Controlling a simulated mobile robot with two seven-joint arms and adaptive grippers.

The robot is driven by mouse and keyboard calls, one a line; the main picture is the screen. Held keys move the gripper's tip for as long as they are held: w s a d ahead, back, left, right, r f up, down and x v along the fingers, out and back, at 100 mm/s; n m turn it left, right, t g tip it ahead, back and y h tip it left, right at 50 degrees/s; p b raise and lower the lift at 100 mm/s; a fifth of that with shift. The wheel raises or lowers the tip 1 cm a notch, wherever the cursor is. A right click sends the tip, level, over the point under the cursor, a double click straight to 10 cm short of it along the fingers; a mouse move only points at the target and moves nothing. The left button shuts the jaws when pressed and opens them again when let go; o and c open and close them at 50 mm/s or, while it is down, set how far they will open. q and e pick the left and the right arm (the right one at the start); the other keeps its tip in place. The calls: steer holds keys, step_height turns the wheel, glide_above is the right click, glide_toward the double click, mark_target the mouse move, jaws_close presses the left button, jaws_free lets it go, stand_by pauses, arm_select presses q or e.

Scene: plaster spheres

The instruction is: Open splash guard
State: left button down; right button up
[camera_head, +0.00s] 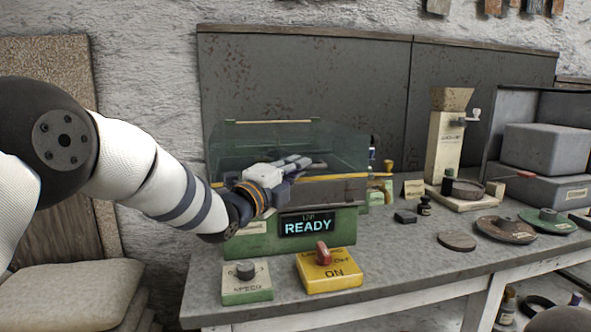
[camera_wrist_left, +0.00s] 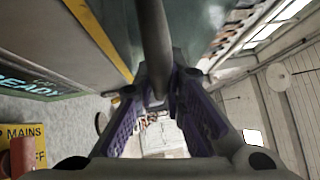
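The splash guard (camera_head: 345,150) is a clear greenish hood over a green machine (camera_head: 250,245) whose display reads READY. It looks lowered, with a yellow strip along its lower edge. My left gripper (camera_head: 305,163) is at the front of the guard, fingers pointing right. In the left wrist view, a dark handle bar (camera_wrist_left: 152,45) runs down between the purple-padded fingers of that gripper (camera_wrist_left: 159,90). The fingertips lie close against both sides of the bar and look shut on it. In the head view my gripper hides most of the bar. My right gripper is not in view.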

arm_select(q)
steer(key=shift+r, duration=0.1)
steer(key=r, duration=0.3)
steer(key=r+p, duration=0.1)
steer(key=r, duration=0.5)
steer(key=shift+s+d+r+p, duration=0.15)
steer(key=shift+s+p, duration=0.1)
steer(key=shift+p, duration=0.15)
steer(key=w+a+r+b, duration=0.1)
steer(key=w+r, duration=0.2)
steer(key=r, duration=0.8)
steer(key=shift+w, duration=0.15)
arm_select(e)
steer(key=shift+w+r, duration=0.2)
arm_select(q)
steer(key=shift+a+r, duration=0.1)
steer(key=c, duration=1.7)
jaws_free()
steer(key=shift+o, duration=0.2)
